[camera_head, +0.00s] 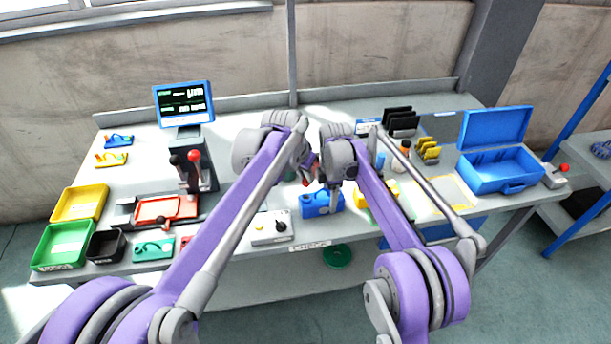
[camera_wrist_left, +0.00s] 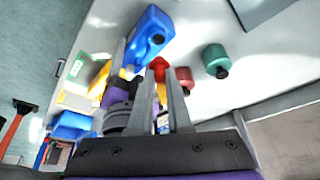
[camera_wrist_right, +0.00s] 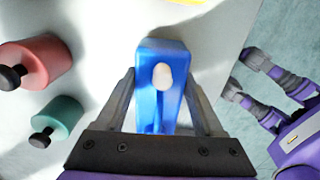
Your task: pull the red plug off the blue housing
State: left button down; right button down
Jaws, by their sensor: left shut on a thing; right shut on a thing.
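The blue housing (camera_head: 318,205) stands near the front edge of the bench. My right gripper (camera_head: 331,188) is shut on it from above; in the right wrist view its fingers lie on both sides of the housing (camera_wrist_right: 160,95), which shows a pale round spot on its face. My left gripper (camera_wrist_left: 158,76) is shut on the red plug (camera_wrist_left: 159,66), beside the housing (camera_wrist_left: 150,36). The red plug shows only as a small red patch in the head view (camera_head: 307,180). Whether the plug still touches the housing I cannot tell.
A red cylinder (camera_wrist_right: 41,60) and a teal cylinder (camera_wrist_right: 62,115), both with black knobs, stand close by. A grey switch box (camera_head: 271,227) lies left of the housing, and a yellow part (camera_head: 378,205) to its right. A blue open case (camera_head: 492,172) stands farther right.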

grip_release()
notch_tip(320, 180, up, 12)
dwell(0.7)
